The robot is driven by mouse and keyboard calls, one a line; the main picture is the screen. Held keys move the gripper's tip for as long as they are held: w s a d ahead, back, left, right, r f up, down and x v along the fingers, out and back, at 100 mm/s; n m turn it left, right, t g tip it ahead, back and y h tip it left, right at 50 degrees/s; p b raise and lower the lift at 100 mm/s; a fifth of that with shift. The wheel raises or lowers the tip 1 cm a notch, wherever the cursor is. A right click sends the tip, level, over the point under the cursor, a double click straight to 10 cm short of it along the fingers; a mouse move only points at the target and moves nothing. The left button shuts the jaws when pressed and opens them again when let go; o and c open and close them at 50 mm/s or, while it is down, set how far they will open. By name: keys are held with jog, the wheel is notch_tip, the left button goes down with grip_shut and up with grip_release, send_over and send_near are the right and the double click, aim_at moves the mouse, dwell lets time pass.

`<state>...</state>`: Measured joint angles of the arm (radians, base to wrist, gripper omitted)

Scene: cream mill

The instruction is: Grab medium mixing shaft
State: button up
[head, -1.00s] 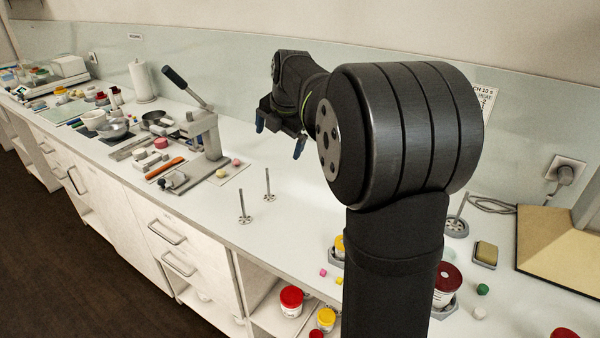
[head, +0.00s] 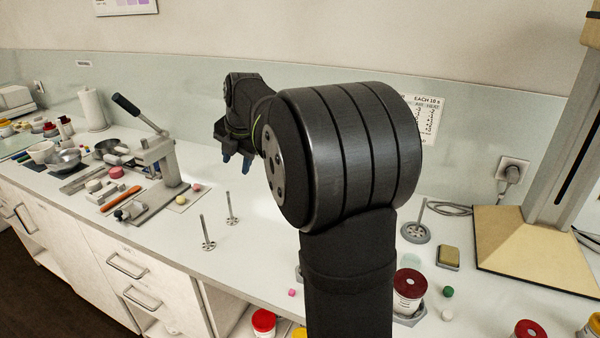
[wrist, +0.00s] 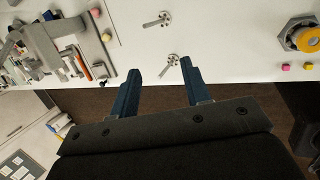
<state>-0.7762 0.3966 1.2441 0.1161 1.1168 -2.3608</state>
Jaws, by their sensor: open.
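Two slim metal mixing shafts with round perforated feet stand upright on the white counter, a front one (head: 208,238) and a back one (head: 231,212). A larger shaft with a wide grey disc foot (head: 416,230) stands farther right, beyond my arm. I cannot tell for sure which is the medium one. My gripper (head: 236,160) is open and empty, above and behind the two slim shafts in the head view. In the wrist view the front shaft (wrist: 171,61) shows between the fingertips (wrist: 160,67), apart from them, and the back shaft (wrist: 157,21) shows farther up.
A lever press (head: 158,155) stands left of the slim shafts. Red-lidded jars (head: 408,285), a sponge block (head: 448,257) and small coloured pieces lie to the right. A yellow-lidded jar (wrist: 307,39) sits right in the wrist view. Counter around the slim shafts is clear.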

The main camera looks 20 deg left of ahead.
jog(key=shift+c, duration=0.6)
jog(key=m, duration=2.2)
send_over(232, 220)
jog(key=shift+g, duration=0.3)
jog(key=shift+w+a+f, duration=0.1)
jog(key=shift+f, duration=4.95)
jog(key=shift+w+a+f, duration=0.1)
jog(key=shift+f, duration=4.95)
jog(key=shift+c, duration=0.4)
